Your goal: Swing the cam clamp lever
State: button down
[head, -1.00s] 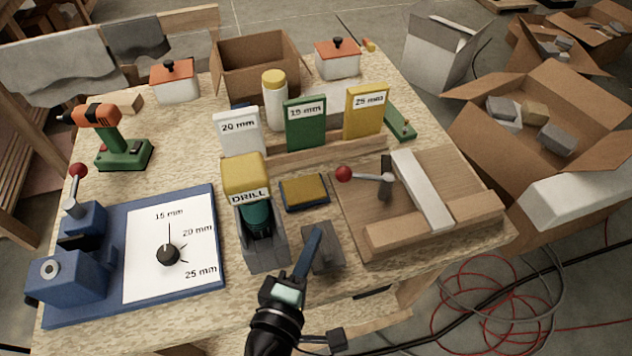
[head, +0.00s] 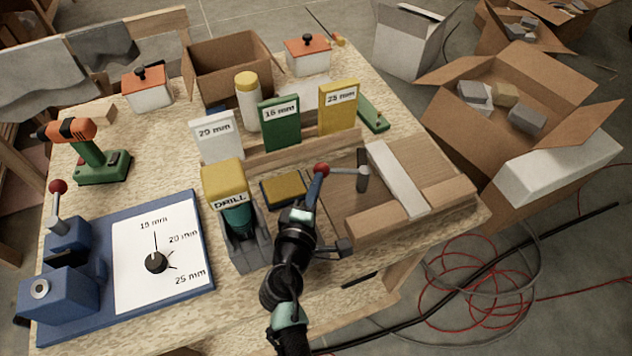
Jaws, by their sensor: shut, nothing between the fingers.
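The cam clamp lever (head: 343,169) has a red ball knob and a grey arm pointing left from its dark pivot post. It sits on the wooden clamp board (head: 385,190), beside a pale bar. My gripper (head: 313,188) is shut and empty. Its tips are at the left end of the lever, just below the red knob in the head view. I cannot tell whether they touch the knob. My arm hides the table below the lever.
The drill holder (head: 232,215) and a yellow-topped pad (head: 284,190) stand just left of my gripper. Labelled blocks, including a green one (head: 280,122), stand behind. A blue fixture (head: 60,300) with another red-knobbed lever is at left. An open carton (head: 560,85) is at right.

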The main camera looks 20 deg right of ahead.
aim_at(314, 169)
dwell(0.3)
jog(key=shift+w+d+f+b, duration=0.1)
jog(key=shift+w+f+b, duration=0.05)
jog(key=shift+w+b, duration=0.8)
jog(key=shift+w, duration=0.6)
